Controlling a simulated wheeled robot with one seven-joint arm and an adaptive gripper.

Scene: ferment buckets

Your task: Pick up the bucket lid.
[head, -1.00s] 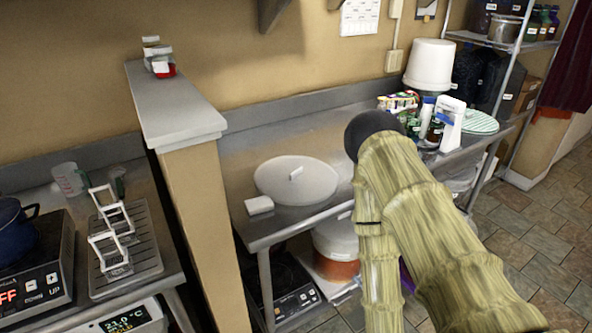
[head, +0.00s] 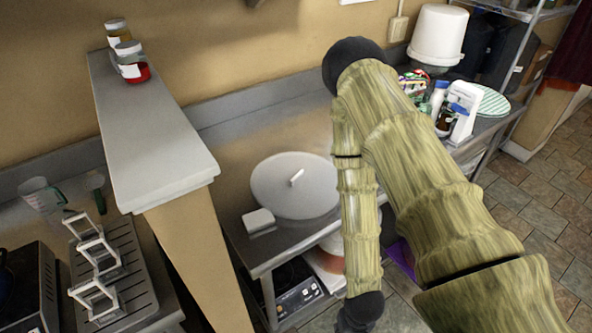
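A large round white lid (head: 270,186) lies flat on the metal table against the back wall in the head view. A small white raised piece or label (head: 297,177) shows at its middle. My arm reaches in from the lower right, bends at a dark joint right of the lid, and comes down to a dark part at the bottom edge. My gripper itself is not visible, so its opening cannot be seen. The arm overlaps the lid's right side in the picture; no contact shows.
A small white block (head: 258,220) lies by the lid's front left. A ledge (head: 150,140) with jars rises to the left. Bottles (head: 439,98), a spray-like white container (head: 463,110), a white bucket (head: 438,36) and a striped round thing (head: 492,102) crowd the table's right end.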

